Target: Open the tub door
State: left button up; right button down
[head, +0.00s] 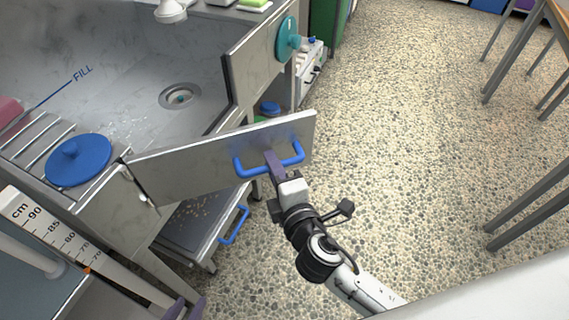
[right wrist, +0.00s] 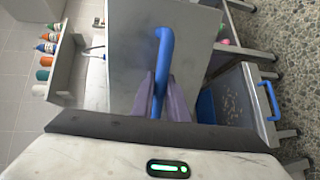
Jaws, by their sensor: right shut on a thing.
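The tub door (head: 195,165) is a grey metal panel on the front of the steel tub (head: 130,75). It stands swung outward from its left edge, leaving a gap in the tub's front wall. A blue bar handle (head: 250,171) is on its face. My right gripper (head: 271,158) is shut on this handle. In the right wrist view the purple fingers lie on both sides of the blue handle (right wrist: 163,50), against the door panel (right wrist: 195,60).
A blue round lid (head: 79,160) lies on the rack at the tub's left. A low tray with a blue handle (head: 234,224) sits below the door. A teal disc (head: 288,37) is on the tub's right end. Speckled floor (head: 420,130) is clear to the right, before table legs.

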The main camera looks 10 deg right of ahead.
pick_arm(q)
jog(key=shift+s+d, duration=0.25)
jog(key=shift+s, duration=0.3)
pick_arm(e)
jog(key=shift+s+h, duration=0.3)
jog(key=shift+s, duration=0.15)
pick_arm(q)
jog(key=shift+w+r, duration=0.1)
jog(key=shift+w+r, duration=0.1)
jog(key=shift+w, duration=0.2)
pick_arm(e)
jog(key=c, duration=1.7)
grip_release()
jog(key=shift+c, duration=0.2)
